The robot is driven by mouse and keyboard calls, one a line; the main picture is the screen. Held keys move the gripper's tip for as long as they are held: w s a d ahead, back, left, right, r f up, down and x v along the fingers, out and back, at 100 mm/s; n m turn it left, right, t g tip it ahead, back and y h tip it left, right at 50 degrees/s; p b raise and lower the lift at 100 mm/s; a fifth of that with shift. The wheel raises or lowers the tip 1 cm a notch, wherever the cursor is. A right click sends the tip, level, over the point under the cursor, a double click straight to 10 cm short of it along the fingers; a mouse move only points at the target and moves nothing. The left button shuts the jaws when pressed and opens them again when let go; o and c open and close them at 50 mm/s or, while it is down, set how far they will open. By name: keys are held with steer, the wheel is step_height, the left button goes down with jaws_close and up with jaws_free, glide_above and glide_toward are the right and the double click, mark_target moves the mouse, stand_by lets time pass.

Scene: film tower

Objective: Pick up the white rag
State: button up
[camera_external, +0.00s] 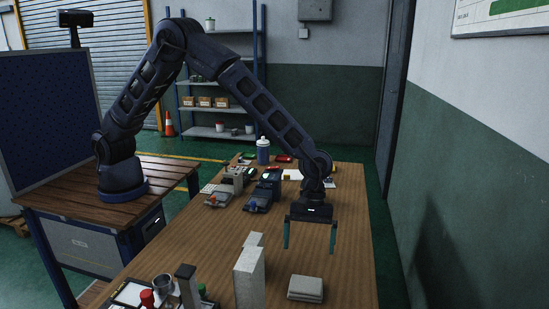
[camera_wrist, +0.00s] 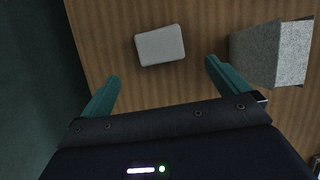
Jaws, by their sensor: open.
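The white rag (camera_external: 305,288) is a folded, light grey-white pad lying flat near the front right of the wooden table. In the wrist view the rag (camera_wrist: 160,45) lies beyond the fingertips, between their lines and apart from both. My gripper (camera_external: 310,250) is open and empty, its two teal fingers pointing down above the table, behind the rag in the external view. The gripper (camera_wrist: 163,72) also shows in the wrist view with its fingers wide apart. Nothing hides the rag.
A pale grey block (camera_external: 249,278) stands upright left of the rag; it also shows in the wrist view (camera_wrist: 272,54). Bottles and a red-topped item (camera_external: 147,298) crowd the front left. Blue and grey devices (camera_external: 262,192) and a white bottle (camera_external: 263,150) stand farther back. Bare tabletop surrounds the rag.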

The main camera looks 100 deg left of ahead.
mark_target(306, 283)
steer(key=x, duration=1.1)
steer(key=shift+w+f, duration=0.1)
steer(key=shift+f, duration=0.05)
steer(key=c, duration=0.8)
